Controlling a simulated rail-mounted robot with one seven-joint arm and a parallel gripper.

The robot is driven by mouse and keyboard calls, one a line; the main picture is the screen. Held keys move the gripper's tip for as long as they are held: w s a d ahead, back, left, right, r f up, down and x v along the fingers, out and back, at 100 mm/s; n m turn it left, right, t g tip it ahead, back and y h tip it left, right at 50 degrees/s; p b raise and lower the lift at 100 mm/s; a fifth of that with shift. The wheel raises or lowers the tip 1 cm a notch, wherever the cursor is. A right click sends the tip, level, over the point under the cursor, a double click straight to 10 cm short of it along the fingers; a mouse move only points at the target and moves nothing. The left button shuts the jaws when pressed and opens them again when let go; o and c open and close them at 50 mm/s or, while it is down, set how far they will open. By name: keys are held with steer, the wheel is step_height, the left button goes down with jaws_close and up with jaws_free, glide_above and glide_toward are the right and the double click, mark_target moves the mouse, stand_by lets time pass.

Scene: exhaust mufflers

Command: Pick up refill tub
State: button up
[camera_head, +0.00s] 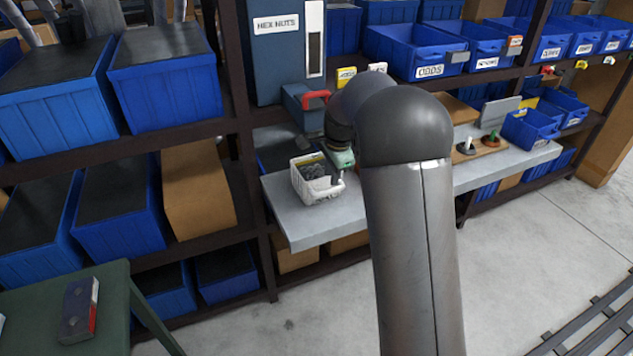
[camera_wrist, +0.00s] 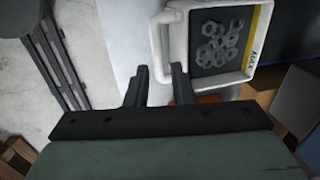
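The refill tub is a white, open-topped tub (camera_head: 322,191) standing on the grey shelf ledge. In the wrist view the tub (camera_wrist: 250,77) holds several grey hex nuts (camera_wrist: 220,42) on a dark bottom. It has a yellow label strip and a white loop handle (camera_wrist: 155,45) on its left side. My gripper (camera_wrist: 160,72) is open, with its two dark fingers apart. The lower end of the handle appears between or just beyond the fingertips; contact cannot be told. In the head view my gripper (camera_head: 341,174) is at the tub's right side, partly hidden by my arm.
The grey ledge (camera_head: 290,222) has bare room in front of the tub. Blue bins (camera_head: 165,80) fill the shelves. A green table (camera_head: 110,310) is at lower left.

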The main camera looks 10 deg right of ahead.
mark_target(330, 191)
steer(key=f, duration=0.5)
steer(key=w+f, duration=0.1)
steer(key=f, duration=0.1)
steer(key=shift+a+f+p, duration=0.15)
steer(key=shift+f+p, duration=0.15)
steer(key=shift+p, duration=0.1)
steer(key=shift+w+r, duration=0.1)
jaws_close()
